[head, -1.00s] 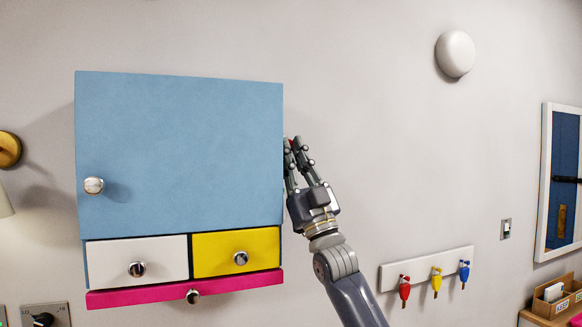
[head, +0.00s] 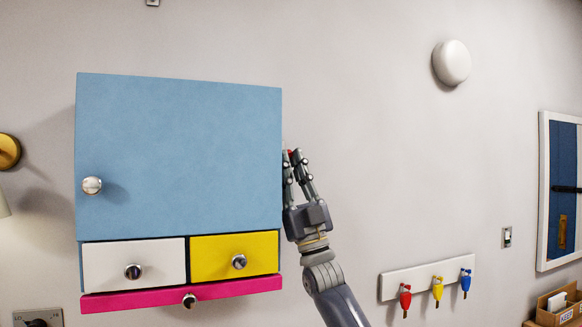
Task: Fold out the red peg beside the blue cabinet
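The blue cabinet (head: 180,155) hangs on the wall at left, with a round knob on its door. The red peg (head: 290,152) is at the cabinet's right side; only a small red bit shows, between my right gripper's fingertips. My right gripper (head: 292,156) points up beside the cabinet's right edge. Its fingers converge, with the tips almost together at the red bit. The fingers hide most of the peg, so its angle to the wall cannot be told. My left gripper is out of view.
Below the door are a white drawer (head: 134,266), a yellow drawer (head: 234,257) and a pink drawer (head: 182,294). A rack (head: 392,288) with red, yellow and blue hangers is at lower right.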

